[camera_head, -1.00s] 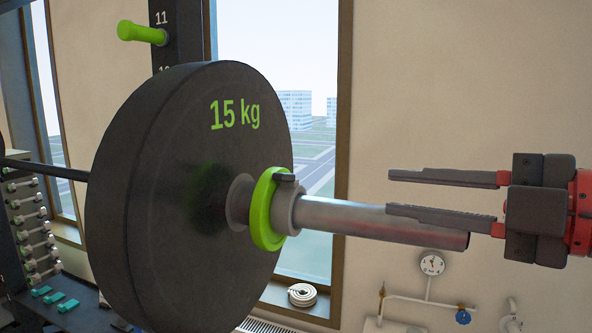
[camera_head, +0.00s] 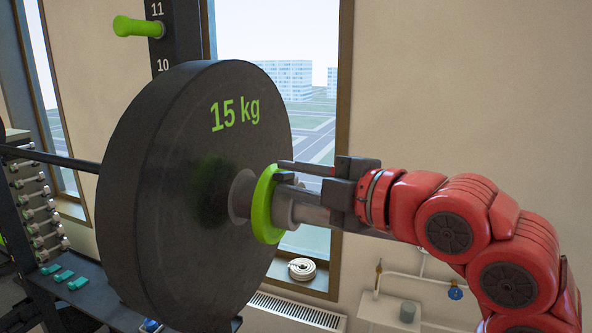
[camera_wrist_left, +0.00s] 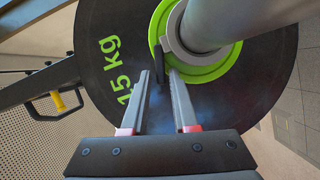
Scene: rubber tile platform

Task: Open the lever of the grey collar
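The grey collar (camera_head: 284,208) sits around the bar sleeve (camera_head: 312,214), against the green ring (camera_head: 262,206). Its short dark lever (camera_head: 286,177) is at the collar's top in the head view. In the left wrist view, the grey collar (camera_wrist_left: 173,42) rings the sleeve and the dark lever (camera_wrist_left: 159,68) shows near my fingertips. My left gripper (camera_wrist_left: 160,76) is open, its two fingers reaching toward the plate with the lever in or near the gap between their tips. Contact with the lever cannot be told. My right gripper is not in view.
A large black 15 kg plate (camera_head: 165,190) stands just beyond the collar. A rack post (camera_head: 176,35) with a green peg (camera_head: 138,29) is behind. A dumbbell rack (camera_head: 38,210) is at left.

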